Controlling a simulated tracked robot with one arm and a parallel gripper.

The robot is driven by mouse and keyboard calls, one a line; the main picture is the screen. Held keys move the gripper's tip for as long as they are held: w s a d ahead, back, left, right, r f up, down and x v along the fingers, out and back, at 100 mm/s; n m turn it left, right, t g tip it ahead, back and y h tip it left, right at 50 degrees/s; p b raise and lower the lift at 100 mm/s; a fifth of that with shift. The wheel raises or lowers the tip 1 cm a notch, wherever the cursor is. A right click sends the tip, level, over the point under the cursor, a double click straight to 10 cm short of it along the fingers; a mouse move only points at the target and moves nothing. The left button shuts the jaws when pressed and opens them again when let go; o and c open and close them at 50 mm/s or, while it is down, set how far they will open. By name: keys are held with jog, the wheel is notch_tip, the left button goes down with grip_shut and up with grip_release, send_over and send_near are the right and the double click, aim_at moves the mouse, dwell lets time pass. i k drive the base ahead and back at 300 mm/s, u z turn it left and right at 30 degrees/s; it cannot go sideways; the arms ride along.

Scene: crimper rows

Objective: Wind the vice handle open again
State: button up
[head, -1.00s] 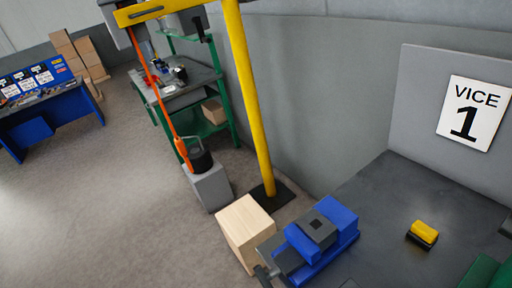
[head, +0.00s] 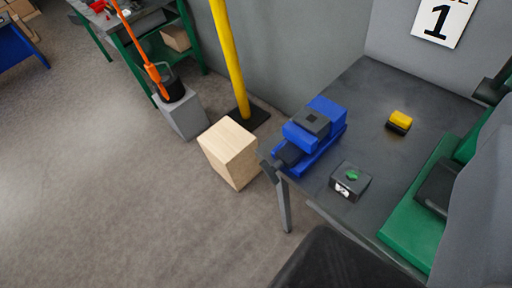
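The blue vice (head: 325,112) is bolted or set at the left end of the dark grey bench, under a white sign (head: 442,20) whose visible number is 1. A dark grey block (head: 313,121) sits at its top between the blue parts; I cannot tell whether it is clamped. The vice handle (head: 268,163) looks like a dark bar at the vice's near left end, just past the bench edge; its exact angle is too small to tell. My gripper is not in view.
A dark box with a green button (head: 351,180) and a yellow-and-black item (head: 399,122) stand on the bench. A green item (head: 420,210) is at right. A wooden block (head: 230,153), yellow post (head: 228,60) and grey block (head: 182,115) are left. Floor at lower left is clear.

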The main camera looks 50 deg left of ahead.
aim_at(270, 171)
jog(key=u, duration=0.5)
jog(key=k, duration=0.85)
jog(key=u, duration=0.9)
jog(key=i, duration=1.35)
